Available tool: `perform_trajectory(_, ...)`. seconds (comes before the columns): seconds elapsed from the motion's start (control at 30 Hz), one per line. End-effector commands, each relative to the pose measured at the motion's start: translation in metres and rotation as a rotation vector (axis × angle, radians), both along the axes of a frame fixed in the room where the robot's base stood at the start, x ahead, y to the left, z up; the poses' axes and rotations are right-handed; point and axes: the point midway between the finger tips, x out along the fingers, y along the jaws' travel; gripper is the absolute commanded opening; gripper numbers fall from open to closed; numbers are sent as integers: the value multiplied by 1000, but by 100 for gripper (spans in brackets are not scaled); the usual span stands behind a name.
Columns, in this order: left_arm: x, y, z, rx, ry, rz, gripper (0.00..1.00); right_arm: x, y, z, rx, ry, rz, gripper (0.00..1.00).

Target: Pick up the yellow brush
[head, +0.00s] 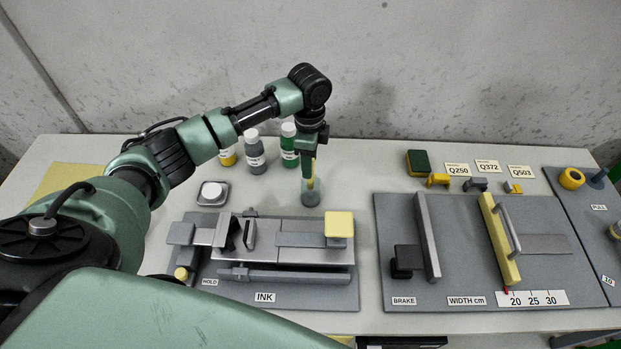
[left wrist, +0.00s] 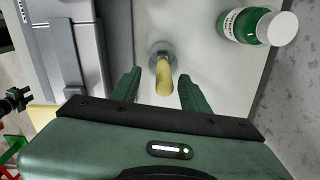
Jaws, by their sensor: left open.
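The yellow brush (head: 310,182) stands upright in a small grey cup (head: 311,196) behind the INK board. In the left wrist view the brush (left wrist: 163,78) points toward the camera, with the cup (left wrist: 158,50) around its base. My left gripper (head: 311,152) points down directly above the cup. In the left wrist view its two green fingers (left wrist: 156,82) are apart, one on each side of the brush handle, with a gap on both sides. I cannot tell how far down the handle the fingertips reach. My right gripper is not in view.
Green (head: 289,146), grey (head: 254,152) and yellow-labelled (head: 227,156) bottles stand just left of the cup. The INK board (head: 262,297) lies in front, the BRAKE board (head: 455,292) to the right. A green-yellow sponge (head: 417,163) lies behind it. The table right of the cup is clear.

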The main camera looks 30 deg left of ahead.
Motion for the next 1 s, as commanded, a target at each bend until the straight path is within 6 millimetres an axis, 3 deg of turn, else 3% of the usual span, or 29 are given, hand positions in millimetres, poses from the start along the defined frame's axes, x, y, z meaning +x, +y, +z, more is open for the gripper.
perform_trajectory(0.3, 5, -1, -43, 0, 3, -1, 45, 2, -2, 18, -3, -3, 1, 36)
perform_trajectory(0.6, 5, -1, -49, 0, -1, -2, 45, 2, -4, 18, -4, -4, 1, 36)
perform_trajectory(0.77, 5, -1, -49, 0, -1, -1, 4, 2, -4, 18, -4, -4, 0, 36)
perform_trajectory(0.8, 5, -1, -49, 0, -1, -1, 0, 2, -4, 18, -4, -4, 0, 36)
perform_trajectory(1.0, 5, -1, -49, 0, -1, -1, 0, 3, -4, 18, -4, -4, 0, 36)
